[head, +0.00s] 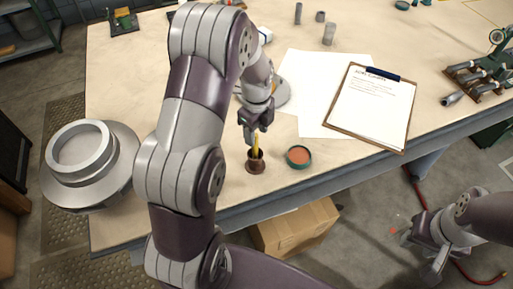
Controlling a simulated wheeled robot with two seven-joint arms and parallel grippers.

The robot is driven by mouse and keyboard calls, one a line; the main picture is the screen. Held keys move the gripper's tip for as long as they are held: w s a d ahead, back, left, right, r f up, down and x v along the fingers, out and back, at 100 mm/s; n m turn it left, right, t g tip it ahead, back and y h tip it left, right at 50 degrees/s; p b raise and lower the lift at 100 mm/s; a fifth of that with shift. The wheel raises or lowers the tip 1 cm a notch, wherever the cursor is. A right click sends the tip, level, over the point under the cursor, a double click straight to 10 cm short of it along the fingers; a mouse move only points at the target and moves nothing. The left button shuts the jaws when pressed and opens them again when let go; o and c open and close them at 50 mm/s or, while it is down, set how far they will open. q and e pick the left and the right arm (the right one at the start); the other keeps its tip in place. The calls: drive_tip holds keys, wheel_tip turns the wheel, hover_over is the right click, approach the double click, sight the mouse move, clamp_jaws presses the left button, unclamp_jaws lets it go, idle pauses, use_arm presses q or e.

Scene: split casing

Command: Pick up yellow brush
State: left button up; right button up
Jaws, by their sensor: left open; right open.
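The yellow brush (255,144) stands in a small dark brown pot (256,163) near the table's front edge. Its lower part is hidden inside the pot. My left gripper (254,131) points down over the pot, with its fingers at the upper end of the brush. It is open, and I cannot tell whether a finger touches the brush. My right gripper (420,252) is open and empty, off the table at the lower right, over the floor.
A round tin with orange-brown contents (299,156) is right of the pot. A clipboard (371,105) lies on white paper further right. A large grey round casing (88,162) is at left. Metal cylinders (329,34) stand behind. A cardboard box (296,228) is below the table.

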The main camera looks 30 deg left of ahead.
use_arm(q)
drive_tip(key=p, duration=0.1)
hover_over(255, 157)
drive_tip(key=f, duration=0.5)
drive_tip(key=shift+w+a+f, duration=0.1)
drive_tip(key=shift+w+a, duration=0.05)
drive_tip(key=shift+w, duration=0.1)
drive_tip(key=shift+w+f, duration=0.15)
drive_tip(key=shift+f, duration=0.3)
clamp_jaws()
drive_tip(key=shift+r, duration=0.15)
